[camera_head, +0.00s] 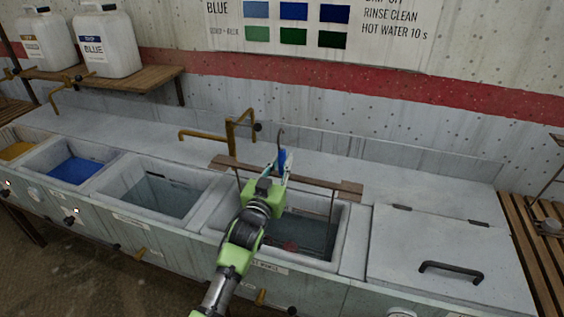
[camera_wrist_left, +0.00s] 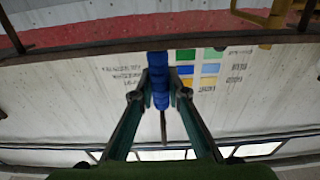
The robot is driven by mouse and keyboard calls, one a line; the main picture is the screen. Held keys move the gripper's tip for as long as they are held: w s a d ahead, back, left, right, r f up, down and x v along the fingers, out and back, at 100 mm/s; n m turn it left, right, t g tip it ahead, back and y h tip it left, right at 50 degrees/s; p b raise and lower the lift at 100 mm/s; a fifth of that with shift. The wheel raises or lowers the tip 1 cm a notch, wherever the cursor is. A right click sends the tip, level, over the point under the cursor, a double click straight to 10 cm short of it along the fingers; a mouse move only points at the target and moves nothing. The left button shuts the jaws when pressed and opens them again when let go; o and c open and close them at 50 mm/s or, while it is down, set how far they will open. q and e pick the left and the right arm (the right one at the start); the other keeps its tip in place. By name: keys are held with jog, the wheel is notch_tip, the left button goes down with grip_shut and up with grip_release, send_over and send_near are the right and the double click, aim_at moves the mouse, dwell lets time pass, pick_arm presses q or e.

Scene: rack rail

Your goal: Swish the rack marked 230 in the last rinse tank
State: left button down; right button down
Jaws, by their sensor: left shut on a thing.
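My left gripper (camera_head: 277,172) reaches in over the rightmost open tank (camera_head: 345,228) and is shut on a blue grip with a dark hook above it. In the left wrist view, the fingers (camera_wrist_left: 161,84) close on both sides of the blue grip (camera_wrist_left: 160,98). The rack's wooden bar (camera_head: 345,187) is just behind the gripper, above the tank. Thin rods run down from the bar into the tank, with small reddish shapes low inside it. My arm hides the rack's middle and part of the tank. I cannot read a rack number. My right gripper is out of view.
A brass tap (camera_head: 232,128) stands behind the tank. Left are a tank of clear liquid (camera_head: 158,192), a blue tank (camera_head: 75,170) and an orange one (camera_head: 16,151). A lidded section (camera_head: 435,250) and slatted wood (camera_head: 535,240) lie right. Jugs (camera_head: 105,45) stand on a shelf.

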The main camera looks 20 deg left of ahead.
pick_arm(q)
jog(key=shift+r, duration=0.25)
jog(key=r+p, duration=0.6)
jog(key=s+r+p, duration=0.1)
jog(key=r+p, duration=0.5)
jog(key=s+r+p, duration=0.1)
jog(key=r+p, duration=0.4)
jog(key=r, duration=0.1)
jog(key=shift+p, duration=0.4)
jog(key=shift+f, duration=0.1)
